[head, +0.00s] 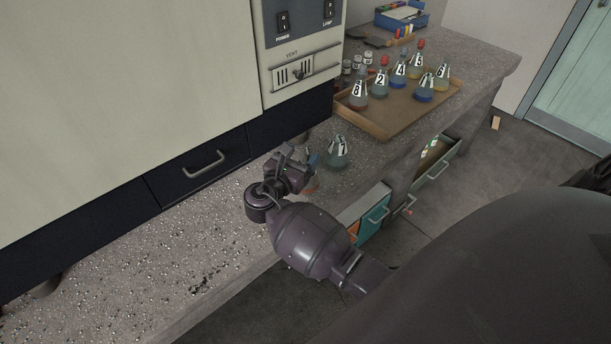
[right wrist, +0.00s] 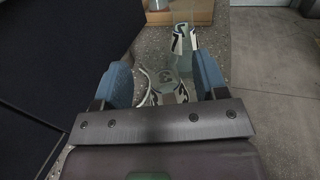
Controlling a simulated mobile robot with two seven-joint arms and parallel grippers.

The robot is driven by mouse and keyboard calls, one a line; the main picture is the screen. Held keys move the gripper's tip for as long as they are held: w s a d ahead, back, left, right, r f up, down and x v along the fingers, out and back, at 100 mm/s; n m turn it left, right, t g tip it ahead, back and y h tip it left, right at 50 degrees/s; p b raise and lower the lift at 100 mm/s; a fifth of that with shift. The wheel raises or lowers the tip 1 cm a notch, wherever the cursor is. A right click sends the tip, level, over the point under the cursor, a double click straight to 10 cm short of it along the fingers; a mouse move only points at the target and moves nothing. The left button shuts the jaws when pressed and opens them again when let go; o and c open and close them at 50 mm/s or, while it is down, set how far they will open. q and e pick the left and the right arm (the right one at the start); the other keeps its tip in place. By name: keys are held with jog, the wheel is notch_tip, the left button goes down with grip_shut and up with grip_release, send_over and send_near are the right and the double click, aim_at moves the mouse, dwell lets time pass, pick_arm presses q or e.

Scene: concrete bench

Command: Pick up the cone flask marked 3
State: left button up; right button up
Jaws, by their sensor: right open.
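My right gripper (head: 309,166) is low over the bench, left of a lone glass cone flask (head: 338,152) whose label I cannot read surely. In the right wrist view the gripper (right wrist: 162,80) is open, its blue fingers apart. A clear flask (right wrist: 168,88) with a black-and-white label shows between them; its number is not readable there. In the head view my gripper mostly hides this flask. The lone flask (right wrist: 183,42) stands just beyond in the wrist view. No mark 3 is clearly legible. My left gripper is not in view.
A brown tray (head: 385,128) holds several numbered flasks, including 6, 2 and 4. A large cabinet (head: 120,90) with a drawer rises along the bench's left side. Open drawers (head: 437,160) stick out below the front edge. The near bench (head: 150,280) is clear.

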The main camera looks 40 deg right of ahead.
jog(key=shift+x, duration=1.4)
jog(key=shift+f, duration=0.1)
grip_shut()
